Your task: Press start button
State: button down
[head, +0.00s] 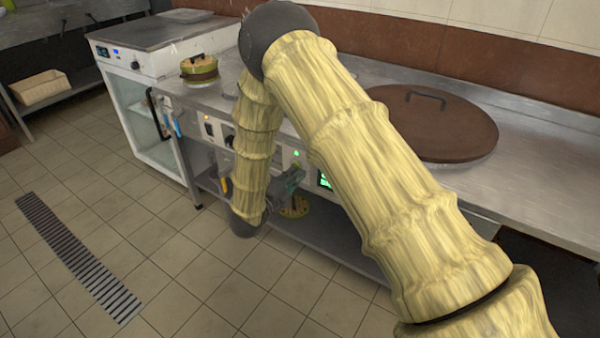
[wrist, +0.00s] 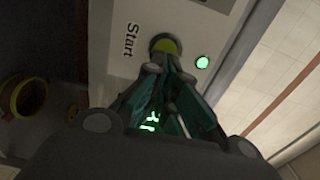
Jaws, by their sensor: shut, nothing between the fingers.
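The start button (wrist: 165,45) is a round yellow-green cap with a dark rim on a light panel in the wrist view. The word "Start" (wrist: 131,41) is printed beside it, and a small green lamp (wrist: 203,62) glows on its other side. My gripper (wrist: 165,68) is shut and empty. Its fingertips are right at the button's lower edge and cover part of it; I cannot tell whether they touch. In the head view, my gripper (head: 292,178) is low in front of the counter's control panel, and the button is not clearly visible there.
A white cabinet (head: 145,125) stands left. The tiled floor in front is clear.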

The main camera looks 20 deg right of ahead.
jog(key=v, duration=1.2)
jog(key=shift+a+p, duration=0.15)
jog(key=shift+p, duration=0.3)
jog(key=shift+w+f, duration=0.1)
jog(key=shift+f, duration=0.05)
jog(key=s+d+f+n+y, duration=0.3)
jog(key=s+f+n+y, duration=0.1)
jog(key=f+n, duration=0.35)
jog(key=s+d+f+n+y, duration=0.35)
jog(key=f+n, duration=0.25)
jog(key=f, duration=0.3)
jog(key=s+d+f+n+g+y, duration=0.1)
jog(key=s+f+n+g+y, duration=0.3)
jog(key=s, duration=0.6)
jog(key=s+d+f+n+g+y, duration=0.1)
jog(key=s+f+n+g, duration=0.2)
jog(key=s+f+n, duration=0.5)
jog(key=s+d+r+n+g+y, duration=0.1)
jog(key=s+r+n+g+y, duration=0.2)
jog(key=s, duration=1.3)
notch_tip(320, 180, up, 19)
jog(key=g+h+p, duration=0.1)
jog(key=p, duration=1.9)
jog(key=shift+w, duration=0.4)
jog(key=shift+d+f+m, duration=0.1)
jog(key=shift+f+m, duration=0.05)
jog(key=shift+m, duration=0.1)
